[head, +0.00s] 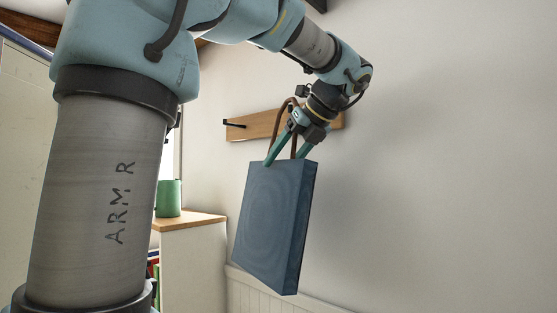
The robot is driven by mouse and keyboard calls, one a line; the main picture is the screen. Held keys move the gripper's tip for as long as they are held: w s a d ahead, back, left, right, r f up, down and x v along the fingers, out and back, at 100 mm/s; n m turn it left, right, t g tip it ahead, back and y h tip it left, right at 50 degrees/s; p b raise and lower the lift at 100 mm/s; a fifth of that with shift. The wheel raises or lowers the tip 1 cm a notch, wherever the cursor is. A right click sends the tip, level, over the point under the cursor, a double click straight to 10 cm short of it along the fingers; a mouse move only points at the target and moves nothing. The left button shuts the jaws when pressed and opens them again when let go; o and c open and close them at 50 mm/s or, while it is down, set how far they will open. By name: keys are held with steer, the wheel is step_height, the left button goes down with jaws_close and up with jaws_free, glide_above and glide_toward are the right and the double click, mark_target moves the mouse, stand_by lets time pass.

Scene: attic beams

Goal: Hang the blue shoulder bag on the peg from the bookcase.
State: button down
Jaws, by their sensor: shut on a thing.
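The blue shoulder bag (267,222) hangs in the air, slightly tilted, in front of the wall in the head view. It is box-shaped with a brown strap (275,124) looped above it. My gripper (290,158) points down at the top of the bag and is shut on it; the exact grip point is hard to make out. A wooden rail (262,125) is fixed to the wall behind the gripper. A dark peg (234,123) sticks out near its left end. The rail's middle is hidden by the strap and gripper.
A white bookcase (196,265) with a wooden top stands at the lower left, partly behind my arm. A green container (168,198) stands on its top. Books (154,268) show at its side. The wall to the right is bare.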

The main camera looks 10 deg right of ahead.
steer(key=shift+w+d+f+p, duration=0.2)
steer(key=shift+w+d+p, duration=0.25)
steer(key=shift+w+d, duration=0.2)
steer(key=shift+w+d+f+p, duration=0.2)
steer(key=shift+w+d+p, duration=0.2)
steer(key=shift+w+d, duration=0.15)
steer(key=shift+f, duration=0.15)
steer(key=shift+c, duration=0.2)
jaws_free()
steer(key=shift+d, duration=0.1)
